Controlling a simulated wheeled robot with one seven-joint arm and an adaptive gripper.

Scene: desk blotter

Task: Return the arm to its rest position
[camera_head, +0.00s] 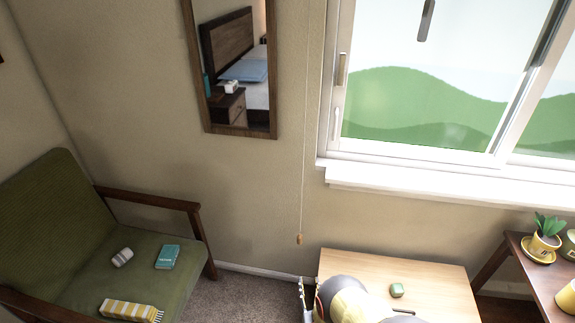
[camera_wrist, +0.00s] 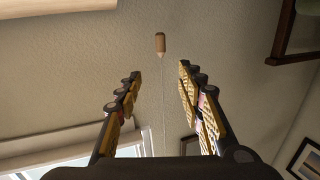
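My arm (camera_head: 345,298) reaches in at the bottom of the head view, over a light wooden table. My gripper (camera_head: 306,286) shows partly at the table's left edge; it also shows in the wrist view (camera_wrist: 160,74). Its two yellow-padded fingers stand wide apart with nothing held between them. The wooden pull (camera_wrist: 160,43) of a thin hanging cord appears just past the fingertips in the wrist view, not touching them. In the head view, the pull (camera_head: 299,239) hangs against the wall, above the gripper.
The wooden table (camera_head: 445,273) carries a small green object (camera_head: 397,290) and a dark stick-like item (camera_head: 404,310) near my arm. A green armchair (camera_head: 85,262) holds several small items at left. A plant stand (camera_head: 540,283) is at right. Window sill (camera_head: 450,189) and mirror (camera_head: 239,130) are on the wall.

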